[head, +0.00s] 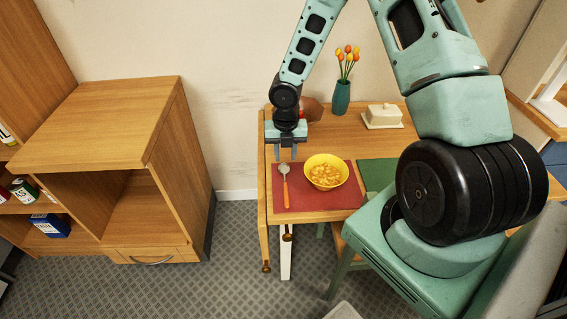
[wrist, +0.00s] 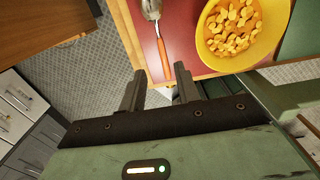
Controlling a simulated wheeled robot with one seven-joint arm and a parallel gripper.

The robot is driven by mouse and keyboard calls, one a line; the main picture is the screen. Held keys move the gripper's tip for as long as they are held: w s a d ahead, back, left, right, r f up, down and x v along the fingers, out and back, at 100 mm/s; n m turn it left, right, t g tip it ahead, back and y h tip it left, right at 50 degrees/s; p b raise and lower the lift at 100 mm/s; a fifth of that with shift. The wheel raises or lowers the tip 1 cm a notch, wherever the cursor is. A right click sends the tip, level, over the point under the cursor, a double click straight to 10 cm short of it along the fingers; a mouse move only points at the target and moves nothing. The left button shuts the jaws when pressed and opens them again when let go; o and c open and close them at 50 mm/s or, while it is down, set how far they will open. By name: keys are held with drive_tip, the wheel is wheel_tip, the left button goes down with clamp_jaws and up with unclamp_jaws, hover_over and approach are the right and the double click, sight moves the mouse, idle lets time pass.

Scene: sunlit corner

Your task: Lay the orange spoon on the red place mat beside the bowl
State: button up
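The orange-handled spoon (head: 285,187) lies on the red place mat (head: 308,203), to the left of the yellow bowl (head: 326,173), which holds yellow-orange pieces of food. Its metal end points to the back of the table. The spoon (wrist: 162,46), the bowl (wrist: 216,54) and the mat (wrist: 187,12) also show in the wrist view. My gripper (head: 286,157) is above the back left part of the mat, near the spoon's metal end. In the wrist view my gripper (wrist: 160,82) has its two fingers apart, with nothing held between them.
A green mat (head: 376,172) lies right of the red one. A teal vase with orange tulips (head: 342,96) and a butter dish (head: 382,116) stand at the back. A brown round object (head: 312,108) is partly hidden behind my gripper. A wooden cabinet (head: 112,120) stands left, across a floor gap.

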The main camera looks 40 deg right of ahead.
drive_tip(key=s+a+r+m, duration=0.3)
drive_tip(key=a+r+m, duration=0.2)
drive_tip(key=a+r, duration=0.2)
drive_tip(key=s+a+r+m, duration=0.3)
drive_tip(key=a+r+m, duration=0.1)
drive_tip(key=a+r, duration=0.3)
drive_tip(key=s+a+r+m, duration=0.4)
drive_tip(key=s+a+m, duration=0.1)
drive_tip(key=s, duration=0.4)
drive_tip(key=s+a+r+m, duration=0.5)
drive_tip(key=s+m, duration=0.2)
drive_tip(key=s, duration=0.2)
drive_tip(key=shift+a+r+y, duration=0.2)
drive_tip(key=shift+r+y, duration=0.1)
drive_tip(key=shift+s, duration=0.1)
drive_tip(key=shift+f+b, duration=0.3)
drive_tip(key=shift+d+m, duration=0.1)
drive_tip(key=shift+m, duration=0.2)
